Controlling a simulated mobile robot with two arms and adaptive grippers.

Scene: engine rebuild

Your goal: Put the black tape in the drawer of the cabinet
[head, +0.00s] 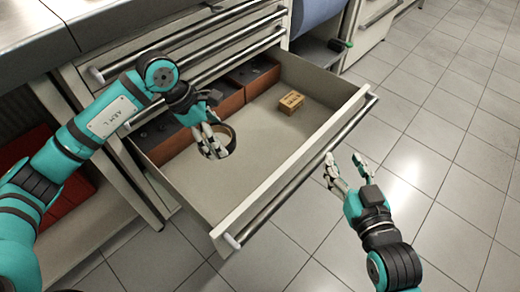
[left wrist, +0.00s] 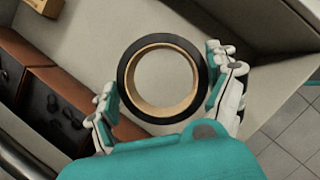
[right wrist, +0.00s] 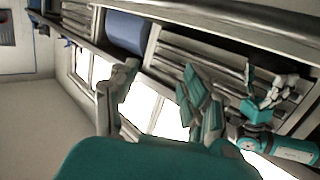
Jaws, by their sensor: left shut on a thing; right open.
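The black tape (head: 232,132) is a ring with a black outside and a tan inner core. My left gripper (head: 213,142) is shut on it and holds it inside the open drawer (head: 225,185). In the left wrist view, the fingers (left wrist: 165,95) press the tape (left wrist: 125,85) from both sides. I cannot tell whether the tape touches the drawer floor. The cabinet (head: 88,48) stands behind the drawer, which is pulled well out. My right gripper (head: 345,165) is open and empty, outside the drawer beyond its front handle (head: 310,165).
A small wooden block (head: 291,102) lies in the drawer's far right part. Brown open boxes (head: 230,102) line the drawer's back. The drawer floor in the middle and front is bare. Tiled floor (head: 440,130) lies clear to the right.

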